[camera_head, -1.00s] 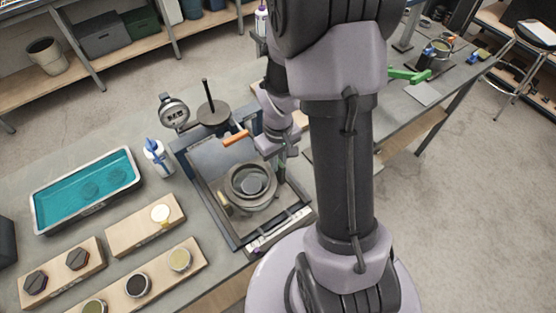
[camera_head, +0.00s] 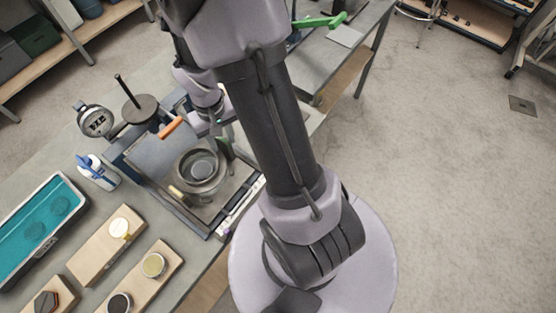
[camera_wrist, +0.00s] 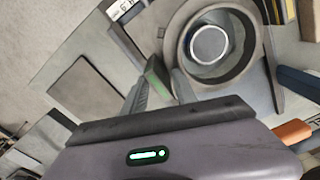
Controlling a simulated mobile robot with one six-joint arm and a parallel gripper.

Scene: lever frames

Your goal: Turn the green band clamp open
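The green band clamp's handle (camera_head: 223,147) shows as a small green piece at the right of the round metal vessel (camera_head: 187,183) in the head view. In the wrist view the green piece (camera_wrist: 158,74) lies between the fingertips of my gripper (camera_wrist: 162,82), beside the vessel's ring (camera_wrist: 255,62). My gripper (camera_head: 218,130) reaches down at the vessel's right side in the head view. The fingers stand a little apart with the green piece between them. I cannot tell whether they press on it. Most of the clamp is hidden.
The vessel stands in a dark tray-like frame, with an orange handle (camera_head: 171,127), a gauge (camera_head: 95,121) and a round weight-like disc (camera_head: 139,108) behind. A blue-white bottle (camera_head: 97,171), teal tray (camera_head: 72,189) and wooden blocks lie left. Another green lever (camera_head: 320,21) is on the far bench.

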